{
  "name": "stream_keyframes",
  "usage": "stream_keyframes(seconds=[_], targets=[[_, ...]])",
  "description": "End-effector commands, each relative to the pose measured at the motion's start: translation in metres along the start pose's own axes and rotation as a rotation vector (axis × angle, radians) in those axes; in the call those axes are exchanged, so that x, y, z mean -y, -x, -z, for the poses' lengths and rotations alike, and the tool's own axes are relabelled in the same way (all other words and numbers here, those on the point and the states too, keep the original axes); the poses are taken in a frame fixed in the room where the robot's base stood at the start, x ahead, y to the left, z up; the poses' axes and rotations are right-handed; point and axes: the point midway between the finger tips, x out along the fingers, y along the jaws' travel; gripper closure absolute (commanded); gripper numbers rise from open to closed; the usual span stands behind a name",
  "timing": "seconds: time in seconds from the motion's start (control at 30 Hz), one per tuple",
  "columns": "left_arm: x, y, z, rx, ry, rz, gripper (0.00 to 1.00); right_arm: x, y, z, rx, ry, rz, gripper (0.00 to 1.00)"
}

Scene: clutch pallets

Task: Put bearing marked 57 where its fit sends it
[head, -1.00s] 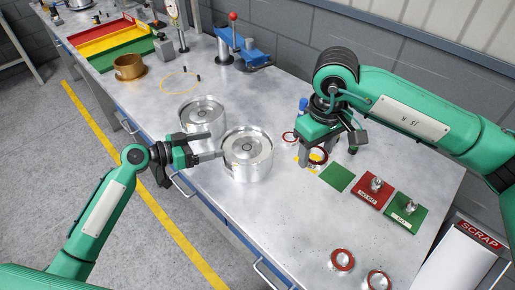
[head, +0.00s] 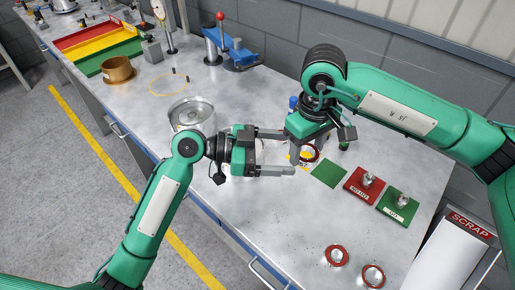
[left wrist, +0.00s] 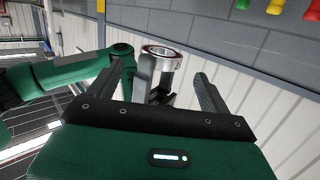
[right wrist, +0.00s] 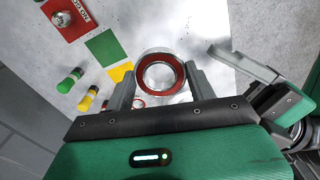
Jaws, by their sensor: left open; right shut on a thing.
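A silver bearing with a dark red ring (head: 311,152) is held by my right gripper (head: 304,159) above the bench. It fills the gap between the fingers in the right wrist view (right wrist: 160,74). No number on it is legible. My left gripper (head: 287,152) is open and empty, its fingers pointing toward the bearing. In the left wrist view the bearing (left wrist: 164,53) shows beyond and between the open fingers, apart from them. A red plate (head: 362,187) and a green plate (head: 397,207) each carry a silver gauge plug. A plain green patch (head: 328,174) lies beside them.
Two red-ringed bearings (head: 337,256) (head: 372,275) lie at the bench's front. A silver round housing (head: 191,112) stands behind my left arm. A white SCRAP bin (head: 455,250) is at right. Red, yellow and green trays (head: 112,57) and a blue press (head: 235,55) stand farther back.

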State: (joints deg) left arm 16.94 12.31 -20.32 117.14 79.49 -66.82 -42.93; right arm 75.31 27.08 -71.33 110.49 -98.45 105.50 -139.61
Motion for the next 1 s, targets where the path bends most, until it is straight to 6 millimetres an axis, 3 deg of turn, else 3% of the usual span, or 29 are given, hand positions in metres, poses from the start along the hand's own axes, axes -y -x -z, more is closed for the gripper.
stream_keyframes(seconds=[0.1,0.3,0.73,1.0], targets=[[0.000,-0.022,0.001,-0.003,0.002,-0.001,0.19,0.000,0.000,0.000,-0.001,0.000,0.000,0.78],[0.001,-0.046,0.000,-0.001,0.001,0.001,0.19,0.000,0.000,0.000,-0.001,0.000,0.000,0.78],[0.000,-0.054,0.000,0.000,0.000,0.002,0.19,0.000,0.000,0.000,-0.001,0.000,0.000,0.78],[0.000,-0.054,0.000,0.000,0.000,0.002,0.72,0.000,0.000,0.000,-0.001,0.000,0.000,0.78]])
